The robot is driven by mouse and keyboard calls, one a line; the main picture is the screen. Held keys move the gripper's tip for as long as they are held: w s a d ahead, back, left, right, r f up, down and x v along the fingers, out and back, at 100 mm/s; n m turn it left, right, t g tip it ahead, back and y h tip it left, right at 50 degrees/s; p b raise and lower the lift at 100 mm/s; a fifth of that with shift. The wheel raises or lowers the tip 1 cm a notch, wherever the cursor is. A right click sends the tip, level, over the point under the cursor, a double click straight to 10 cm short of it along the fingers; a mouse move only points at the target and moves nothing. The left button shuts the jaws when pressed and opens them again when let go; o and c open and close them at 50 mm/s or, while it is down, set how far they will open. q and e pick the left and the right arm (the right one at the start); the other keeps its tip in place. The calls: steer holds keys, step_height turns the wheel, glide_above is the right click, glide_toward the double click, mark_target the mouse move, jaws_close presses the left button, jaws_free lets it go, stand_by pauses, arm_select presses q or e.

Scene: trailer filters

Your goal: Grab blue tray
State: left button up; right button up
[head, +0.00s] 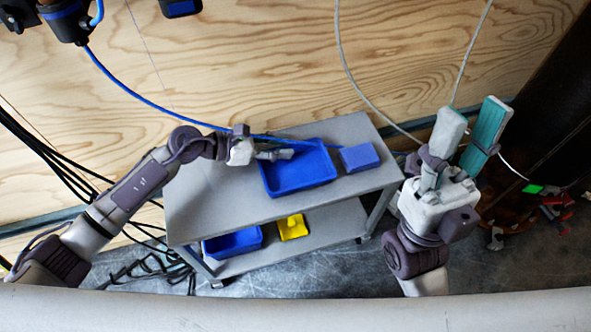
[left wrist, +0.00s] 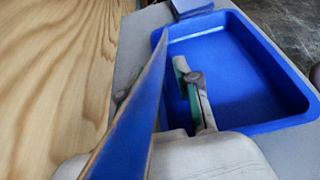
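A blue tray (head: 318,170) lies on the top shelf of a grey cart. It is empty where it shows. My left gripper (head: 285,152) is at the tray's back left edge. In the left wrist view, one finger of the gripper (left wrist: 155,92) is over the inside of the tray (left wrist: 235,75). The other finger shows partly, outside the left wall, with a gap between them. A blue strip crosses in front and hides part of that wall. My right gripper (head: 478,125) is open and empty, raised to the right of the cart.
The grey cart (head: 215,200) also bears a smaller blue box (head: 360,157) right of the tray. Its lower shelf holds another blue tray (head: 232,243) and a yellow one (head: 292,227). A blue cable (head: 150,108) runs to the left gripper's area. A plywood wall (head: 240,60) stands behind.

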arm_select(q)
steer(key=shift+x, duration=1.2)
jaws_close()
steer(key=shift+r, duration=0.1)
